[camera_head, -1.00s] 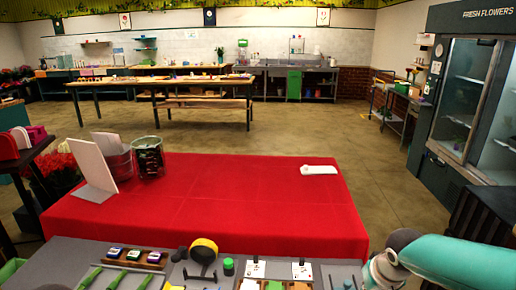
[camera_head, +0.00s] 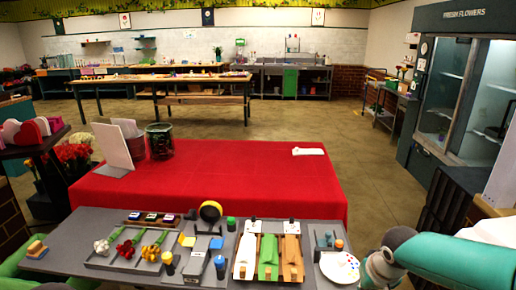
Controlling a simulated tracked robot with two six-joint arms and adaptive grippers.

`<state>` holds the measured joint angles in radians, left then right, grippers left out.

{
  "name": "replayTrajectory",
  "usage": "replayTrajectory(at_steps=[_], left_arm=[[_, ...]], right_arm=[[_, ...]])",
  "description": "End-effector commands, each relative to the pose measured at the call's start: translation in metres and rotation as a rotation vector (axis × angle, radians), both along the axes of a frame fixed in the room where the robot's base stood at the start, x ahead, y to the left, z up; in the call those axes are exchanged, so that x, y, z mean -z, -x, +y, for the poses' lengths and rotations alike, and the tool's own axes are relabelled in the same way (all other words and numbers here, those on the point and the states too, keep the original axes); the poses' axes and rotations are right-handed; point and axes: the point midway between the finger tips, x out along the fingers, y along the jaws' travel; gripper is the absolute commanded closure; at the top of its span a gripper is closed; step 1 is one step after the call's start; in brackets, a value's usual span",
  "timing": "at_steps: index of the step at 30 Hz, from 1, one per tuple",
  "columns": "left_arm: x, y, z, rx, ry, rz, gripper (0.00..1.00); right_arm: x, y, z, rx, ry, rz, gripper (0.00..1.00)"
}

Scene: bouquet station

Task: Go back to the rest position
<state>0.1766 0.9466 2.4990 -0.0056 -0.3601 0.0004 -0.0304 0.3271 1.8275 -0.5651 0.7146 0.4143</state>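My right arm (camera_head: 455,258), teal with a grey joint (camera_head: 382,268), comes in from the lower right. It reaches over the right end of the grey worktable (camera_head: 75,238). The fingers of my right gripper do not show, so I cannot see whether it holds anything.
The worktable bears flower stems on a tray, a yellow tape roll (camera_head: 210,211), wrap rolls in white, green (camera_head: 268,257) and brown, and a white palette (camera_head: 340,267). Beyond it, a red-covered table (camera_head: 225,180) holds a white card (camera_head: 112,147) and a dark glass container (camera_head: 160,140).

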Motion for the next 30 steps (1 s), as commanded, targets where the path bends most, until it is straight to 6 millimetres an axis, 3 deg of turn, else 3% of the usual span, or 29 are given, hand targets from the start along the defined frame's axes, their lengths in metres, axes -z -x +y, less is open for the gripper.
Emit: replayTrajectory(at_steps=[2,8,17,22,27,30], left_arm=[[0.000,0.000,0.000,0.000,0.000,0.000,0.60],[0.000,0.000,0.000,0.000,0.000,-0.001,0.60],[0.000,0.000,0.000,0.000,0.000,0.000,0.60],[0.000,0.000,0.000,0.000,0.000,0.000,0.60],[0.000,0.000,0.000,0.000,0.000,0.000,0.60],[0.000,0.000,0.000,0.000,0.000,0.000,0.60]], right_arm=[[0.002,0.000,-0.002,0.004,0.000,0.003,1.00],[0.048,0.012,-0.003,0.005,0.000,0.107,1.00],[0.128,0.059,0.016,0.000,-0.056,0.302,1.00],[0.192,0.109,0.047,-0.009,-0.149,0.435,1.00],[0.264,0.200,0.103,0.011,-0.325,0.565,1.00],[0.287,0.245,0.129,0.050,-0.400,0.565,1.00]])
